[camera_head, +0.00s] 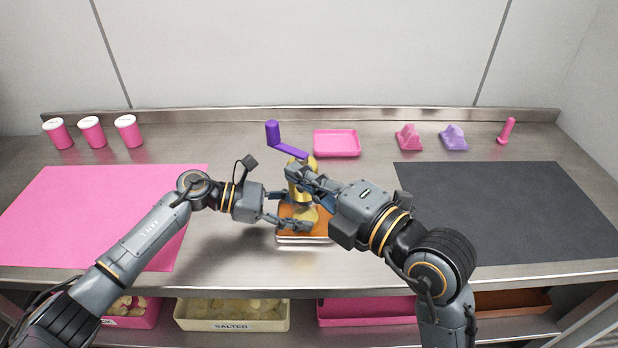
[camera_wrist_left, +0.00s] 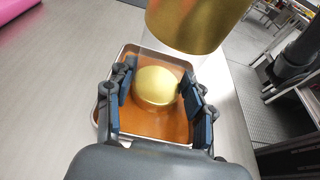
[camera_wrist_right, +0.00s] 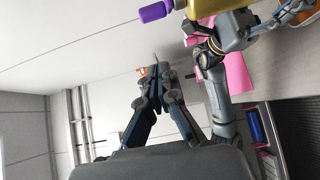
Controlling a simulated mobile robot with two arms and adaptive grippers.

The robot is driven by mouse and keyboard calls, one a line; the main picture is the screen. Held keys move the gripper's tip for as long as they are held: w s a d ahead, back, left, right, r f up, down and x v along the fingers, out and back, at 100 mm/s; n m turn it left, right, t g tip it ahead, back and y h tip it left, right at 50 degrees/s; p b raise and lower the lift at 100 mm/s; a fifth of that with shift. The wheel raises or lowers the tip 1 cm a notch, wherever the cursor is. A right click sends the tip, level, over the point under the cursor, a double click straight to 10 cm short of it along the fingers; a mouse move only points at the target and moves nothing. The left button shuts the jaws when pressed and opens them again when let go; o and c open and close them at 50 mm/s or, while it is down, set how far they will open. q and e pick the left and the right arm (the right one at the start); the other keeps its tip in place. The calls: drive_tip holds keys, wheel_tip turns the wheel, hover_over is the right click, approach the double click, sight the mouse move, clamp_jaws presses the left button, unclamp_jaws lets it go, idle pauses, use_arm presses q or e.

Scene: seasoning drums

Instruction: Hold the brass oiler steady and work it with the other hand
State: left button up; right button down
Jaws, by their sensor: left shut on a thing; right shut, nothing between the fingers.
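The brass oiler (camera_head: 297,195) stands upright at mid-table in a shallow metal tray (camera_head: 290,240) with an orange floor. Its purple crank (camera_head: 288,149) sticks out at the top, toward the back left. My left gripper (camera_head: 296,212) is shut on the oiler's lower part; in the left wrist view its fingers lie either side of a brass dome (camera_wrist_left: 157,85), below a wider brass body (camera_wrist_left: 195,22). My right gripper (camera_head: 303,176) is shut and empty by the oiler's upper body, partly hiding it. In the right wrist view, the crank (camera_wrist_right: 157,12) is beyond its closed fingers (camera_wrist_right: 153,75).
An empty pink tray (camera_head: 337,143) lies behind the oiler. Pink drums (camera_head: 92,132) with white lids stand at the back left. A pink mat (camera_head: 95,200) and a dark mat (camera_head: 510,205) flank the middle. Pink and purple pieces (camera_head: 454,138) stand at the back right.

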drive_tip(key=shift+s+d, duration=0.45)
drive_tip(key=shift+d, duration=0.05)
use_arm(q)
drive_tip(key=o, duration=1.2)
drive_tip(key=shift+a, duration=0.1)
